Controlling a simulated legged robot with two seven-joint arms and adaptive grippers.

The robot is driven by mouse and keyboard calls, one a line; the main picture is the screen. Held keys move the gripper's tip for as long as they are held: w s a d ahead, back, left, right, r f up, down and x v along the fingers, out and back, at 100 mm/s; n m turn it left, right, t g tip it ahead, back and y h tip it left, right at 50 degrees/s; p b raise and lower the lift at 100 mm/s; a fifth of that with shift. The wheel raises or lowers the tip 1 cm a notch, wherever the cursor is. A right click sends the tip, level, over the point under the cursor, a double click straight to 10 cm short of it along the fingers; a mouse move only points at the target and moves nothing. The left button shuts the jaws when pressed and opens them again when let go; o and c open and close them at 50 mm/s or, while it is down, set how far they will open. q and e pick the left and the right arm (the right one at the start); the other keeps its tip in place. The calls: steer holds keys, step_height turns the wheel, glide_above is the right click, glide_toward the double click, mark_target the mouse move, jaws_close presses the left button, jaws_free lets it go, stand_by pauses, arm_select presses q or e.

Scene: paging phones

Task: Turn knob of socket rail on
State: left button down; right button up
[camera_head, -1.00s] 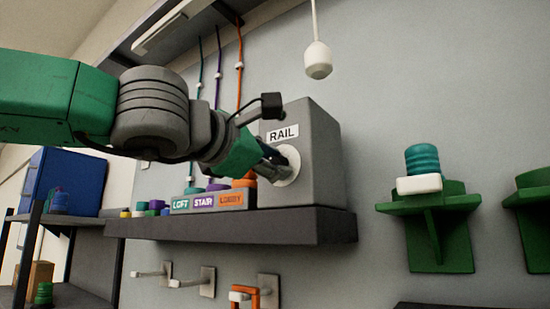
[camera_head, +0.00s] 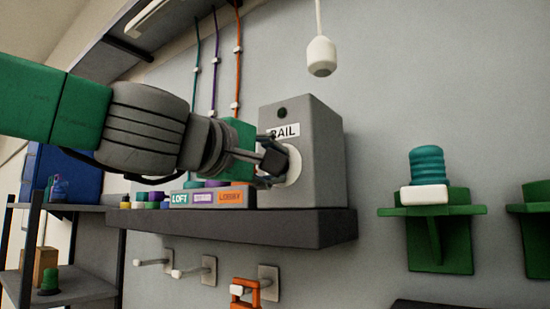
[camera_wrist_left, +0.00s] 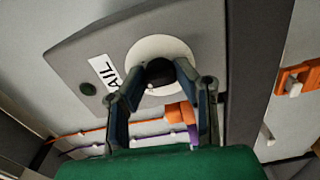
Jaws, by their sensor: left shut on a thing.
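The socket rail is a grey box (camera_head: 318,150) with a white RAIL label (camera_head: 284,131), standing on a dark wall shelf. On its front is a round white disc (camera_head: 294,164), also seen in the left wrist view (camera_wrist_left: 145,49), with a dark knob (camera_wrist_left: 159,73) at its middle. My left gripper (camera_head: 277,160) reaches in from the left. In the left wrist view its fingers (camera_wrist_left: 161,85) are shut on the knob from both sides. A small round indicator (camera_head: 282,112) above the label looks dark green and unlit. My right gripper is not in view.
The dark shelf (camera_head: 240,226) also bears LOFT, STAIR and LOBBY labelled blocks, partly behind my arm. A white pendant (camera_head: 321,56) hangs above the box. Green brackets (camera_head: 432,230) are on the right wall. Hooks (camera_head: 208,270) and an orange handset (camera_head: 245,293) are below.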

arm_select(q)
steer(key=m, duration=0.1)
steer(key=m+p, duration=0.1)
steer(key=m, duration=0.1)
steer(key=shift+f+m, duration=0.3)
steer(key=shift+f, duration=0.05)
steer(key=shift+m, duration=2.3)
steer(key=c, duration=1.5)
jaws_free()
steer(key=shift+o, duration=1.4)
steer(key=shift+w+r, duration=0.1)
steer(key=shift+w, duration=0.05)
